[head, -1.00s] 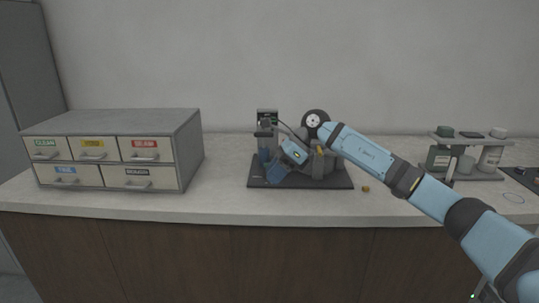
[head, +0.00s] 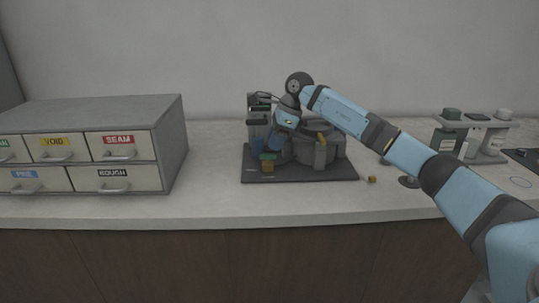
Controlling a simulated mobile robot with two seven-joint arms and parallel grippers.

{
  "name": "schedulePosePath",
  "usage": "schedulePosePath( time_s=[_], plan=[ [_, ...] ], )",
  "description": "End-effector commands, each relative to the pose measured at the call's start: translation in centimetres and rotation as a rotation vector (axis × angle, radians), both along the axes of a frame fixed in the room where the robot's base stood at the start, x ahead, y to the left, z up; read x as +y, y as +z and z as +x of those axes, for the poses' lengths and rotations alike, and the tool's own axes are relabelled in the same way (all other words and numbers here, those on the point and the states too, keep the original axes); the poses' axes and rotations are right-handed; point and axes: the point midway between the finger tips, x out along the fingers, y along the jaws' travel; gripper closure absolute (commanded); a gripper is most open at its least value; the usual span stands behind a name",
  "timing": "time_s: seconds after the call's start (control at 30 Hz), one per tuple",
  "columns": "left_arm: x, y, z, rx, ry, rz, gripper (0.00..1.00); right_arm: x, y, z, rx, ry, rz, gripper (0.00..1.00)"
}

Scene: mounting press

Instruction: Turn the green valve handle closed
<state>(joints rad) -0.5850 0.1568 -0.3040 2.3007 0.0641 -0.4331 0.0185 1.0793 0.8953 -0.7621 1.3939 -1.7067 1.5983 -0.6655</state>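The small green valve handle (head: 268,156) sits on top of a brown-orange fitting (head: 267,167) at the front left of the mounting press (head: 318,150). The press stands on a dark base plate (head: 300,177). My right gripper (head: 266,146) points down from the blue arm at the press's left side, its blue fingers just above or behind the green handle. The fingers are too small and overlapped to tell whether they are open or touch the handle. My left gripper is out of view.
A grey drawer cabinet (head: 160,125) with coloured labels stands on the left of the counter (head: 215,205). A small yellow-brown piece (head: 372,179) lies right of the press. A shelf with jars (head: 472,125) stands far right. The counter between cabinet and press is clear.

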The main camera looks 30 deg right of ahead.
Motion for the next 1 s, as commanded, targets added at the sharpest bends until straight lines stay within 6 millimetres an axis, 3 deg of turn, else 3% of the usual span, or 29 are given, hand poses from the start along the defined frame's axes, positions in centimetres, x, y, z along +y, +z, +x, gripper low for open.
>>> schedulePosePath(
  time_s=[0.1, 0.23, 0.63, 0.8, 1.0],
  plan=[
    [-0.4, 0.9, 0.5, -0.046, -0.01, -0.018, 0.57, 0.7, -2.1, 0.4, 0.002, 0.001, 0.001, 0.62],
    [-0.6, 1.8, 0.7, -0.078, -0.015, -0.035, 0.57, 1.2, -3.3, 0.7, -0.001, 0.0, 0.001, 0.62],
    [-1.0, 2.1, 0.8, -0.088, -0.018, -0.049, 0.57, 1.4, -3.9, 0.9, -0.001, 0.001, 0.001, 0.62],
    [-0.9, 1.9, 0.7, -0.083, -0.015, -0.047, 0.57, 1.4, -3.9, 0.8, -0.001, 0.0, 0.001, 0.98],
    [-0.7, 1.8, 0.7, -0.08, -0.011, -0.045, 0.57, 1.4, -3.9, 0.8, -0.001, -0.002, 0.001, 1.0]
  ],
)
